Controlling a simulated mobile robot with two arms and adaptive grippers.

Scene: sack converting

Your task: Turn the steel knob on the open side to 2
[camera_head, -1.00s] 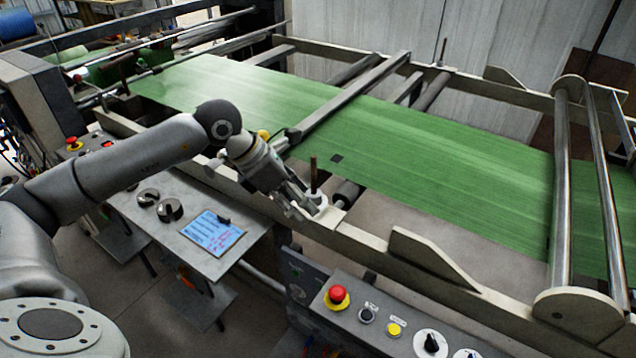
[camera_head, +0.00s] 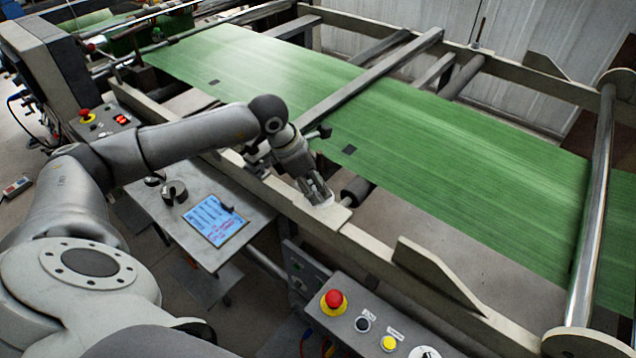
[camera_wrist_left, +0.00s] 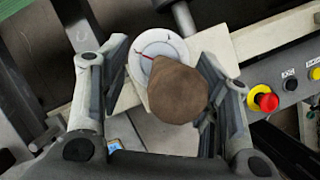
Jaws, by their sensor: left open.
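In the left wrist view a round brownish knob top (camera_wrist_left: 178,92) sits above a white dial plate (camera_wrist_left: 152,48) with a red pointer line and small marks. The dial's numbers are too small to read. My left gripper (camera_wrist_left: 165,65) is open, with one finger on each side of the knob and gaps showing between. In the head view the same gripper (camera_head: 322,198) points down at the near frame rail, and it hides the knob there. My right gripper is not in view.
The near beige rail (camera_head: 375,245) runs beside the green sheet (camera_head: 450,150). A control panel with a red stop button (camera_head: 334,301) stands in front to the right. A small table (camera_head: 250,212) with a blue sheet (camera_head: 214,221) lies below my arm.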

